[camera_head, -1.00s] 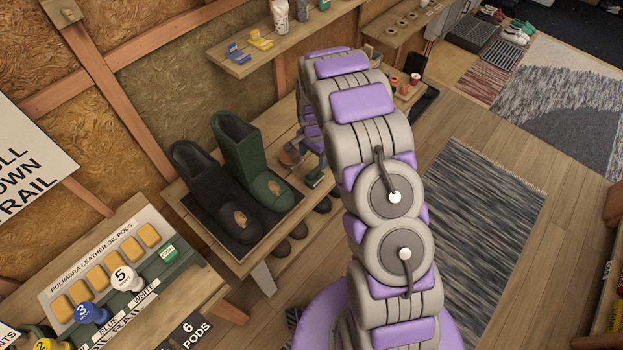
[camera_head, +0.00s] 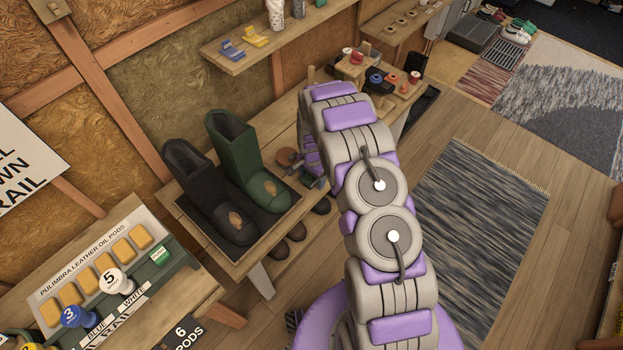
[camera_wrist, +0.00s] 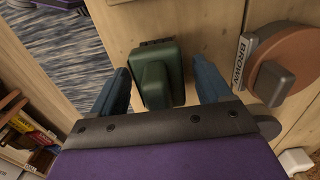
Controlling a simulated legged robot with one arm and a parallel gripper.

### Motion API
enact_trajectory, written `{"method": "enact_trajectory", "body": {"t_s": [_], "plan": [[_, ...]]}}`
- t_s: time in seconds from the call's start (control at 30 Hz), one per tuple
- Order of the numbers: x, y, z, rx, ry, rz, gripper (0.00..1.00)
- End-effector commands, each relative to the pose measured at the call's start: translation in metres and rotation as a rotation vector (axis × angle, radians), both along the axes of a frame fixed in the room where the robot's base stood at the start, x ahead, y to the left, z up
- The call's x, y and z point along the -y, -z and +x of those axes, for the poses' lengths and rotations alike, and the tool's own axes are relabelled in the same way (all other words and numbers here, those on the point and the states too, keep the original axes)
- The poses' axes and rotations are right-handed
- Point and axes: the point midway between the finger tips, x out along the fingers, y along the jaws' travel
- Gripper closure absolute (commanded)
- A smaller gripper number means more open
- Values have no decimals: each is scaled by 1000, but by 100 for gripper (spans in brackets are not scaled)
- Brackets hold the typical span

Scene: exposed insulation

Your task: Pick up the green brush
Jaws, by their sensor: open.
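The green brush (camera_wrist: 158,75) lies on the wooden bench in the wrist view, with dark bristles showing at its far edge. My gripper (camera_wrist: 162,80) is open, with its two blue fingers on either side of the brush. The brush is between the fingers, and I see a gap on both sides. I cannot tell how far the fingertips reach down beside it. In the head view my arm hides most of the brush, and the gripper end (camera_head: 318,165) is over the bench beside the boots.
A round brown tin (camera_wrist: 285,65) labelled BROWN sits right of the brush. A shelf (camera_head: 270,40) hangs above. Striped rug and open floor lie to the right.

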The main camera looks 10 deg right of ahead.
Motion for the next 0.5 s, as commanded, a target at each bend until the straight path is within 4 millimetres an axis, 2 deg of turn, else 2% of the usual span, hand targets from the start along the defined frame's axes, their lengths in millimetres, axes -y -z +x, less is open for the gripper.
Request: {"method": "enact_trajectory", "body": {"t_s": [0.17, 0.5], "plan": [[-2, -1, 1, 2, -1, -2, 22], [-2, -1, 1, 1, -1, -3, 54]]}}
